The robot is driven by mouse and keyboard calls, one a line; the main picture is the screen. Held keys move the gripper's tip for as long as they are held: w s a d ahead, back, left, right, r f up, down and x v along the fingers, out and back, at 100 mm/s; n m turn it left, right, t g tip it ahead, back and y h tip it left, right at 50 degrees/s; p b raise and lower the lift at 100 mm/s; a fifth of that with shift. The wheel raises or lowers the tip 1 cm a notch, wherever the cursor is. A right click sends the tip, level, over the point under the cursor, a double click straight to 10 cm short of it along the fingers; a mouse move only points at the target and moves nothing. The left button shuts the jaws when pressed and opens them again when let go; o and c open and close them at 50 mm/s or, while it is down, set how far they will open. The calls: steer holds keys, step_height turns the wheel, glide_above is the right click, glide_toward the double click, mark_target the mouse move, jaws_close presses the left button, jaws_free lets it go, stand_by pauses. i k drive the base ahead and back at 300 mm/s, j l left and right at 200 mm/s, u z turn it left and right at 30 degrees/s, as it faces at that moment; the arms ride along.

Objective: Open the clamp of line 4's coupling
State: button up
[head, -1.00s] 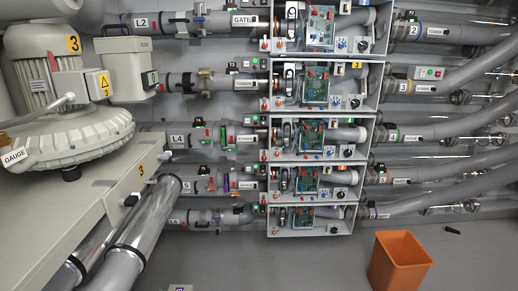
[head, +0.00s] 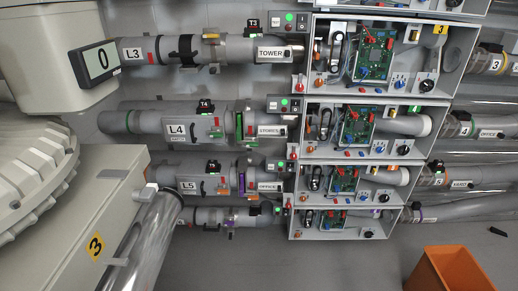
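Line 4 is the grey horizontal tube marked L4 (head: 176,129) in the head view, left of the second open control box from the top. A small T4 tag (head: 205,104) sits above it. Right of the L4 marker is a coupling with an upright green band (head: 239,125) and small red and green parts beside it. I cannot tell at this size whether its clamp is open or shut. A white label plate (head: 270,131) is on the tube right of the coupling. My gripper is not in view.
Open control boxes with green circuit boards (head: 351,129) and knobs stand right of the lines. Lines L3 (head: 134,53) and L5 (head: 189,186) run above and below line 4. A large beige machine (head: 100,215) fills the lower left. An orange bin (head: 450,270) stands at lower right.

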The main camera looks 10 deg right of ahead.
mark_target(251, 144)
steer(key=i+l, duration=0.1)
steer(key=i, duration=0.3)
steer(key=i+l+u, duration=0.1)
steer(key=i, duration=0.3)
steer(key=i+l+u, duration=0.1)
steer(key=i, duration=0.3)
steer(key=l, duration=0.1)
